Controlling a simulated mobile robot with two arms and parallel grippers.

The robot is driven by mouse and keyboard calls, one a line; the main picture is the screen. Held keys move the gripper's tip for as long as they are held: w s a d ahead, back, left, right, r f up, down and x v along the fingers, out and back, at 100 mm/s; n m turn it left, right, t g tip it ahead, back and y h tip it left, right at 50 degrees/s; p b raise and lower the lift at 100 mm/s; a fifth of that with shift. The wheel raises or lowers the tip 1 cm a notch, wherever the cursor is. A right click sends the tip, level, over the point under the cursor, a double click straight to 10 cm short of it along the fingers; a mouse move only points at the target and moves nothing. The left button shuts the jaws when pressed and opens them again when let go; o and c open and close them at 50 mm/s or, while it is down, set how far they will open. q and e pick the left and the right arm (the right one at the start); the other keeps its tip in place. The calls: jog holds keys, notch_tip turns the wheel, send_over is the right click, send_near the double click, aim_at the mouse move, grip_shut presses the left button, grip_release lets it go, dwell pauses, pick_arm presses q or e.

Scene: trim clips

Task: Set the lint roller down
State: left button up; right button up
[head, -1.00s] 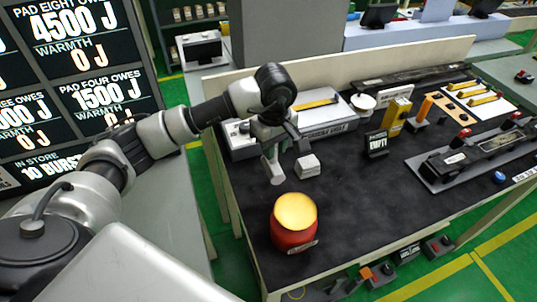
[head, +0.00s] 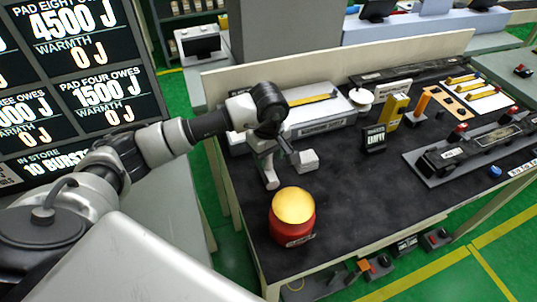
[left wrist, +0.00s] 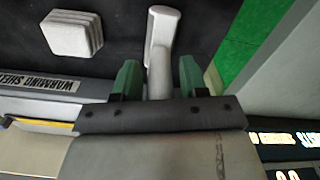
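The lint roller (left wrist: 160,62) is pale grey, with a handle and a wider head. It stands between the green fingers of my left gripper (left wrist: 159,78) in the left wrist view, and the gripper appears shut on its handle. In the head view the roller (head: 269,171) hangs below my left gripper (head: 270,148), low over the black mat (head: 350,200). I cannot tell whether it touches the mat. My right gripper is not in view.
A small white ribbed block (head: 308,161) lies just right of the roller, and a red tin with a yellow top (head: 292,222) stands in front. The warming shelf (head: 320,112) is behind. The mat to the right of the tin is clear.

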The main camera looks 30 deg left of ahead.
pick_arm(q)
jog(key=shift+o, duration=0.4)
jog(key=shift+r, duration=0.1)
jog(key=shift+r, duration=0.2)
notch_tip(320, 180, up, 11)
jog(key=b, duration=0.2)
jog(key=shift+f+b, duration=0.15)
jog(key=shift+b, duration=0.15)
jog(key=shift+r, duration=0.5)
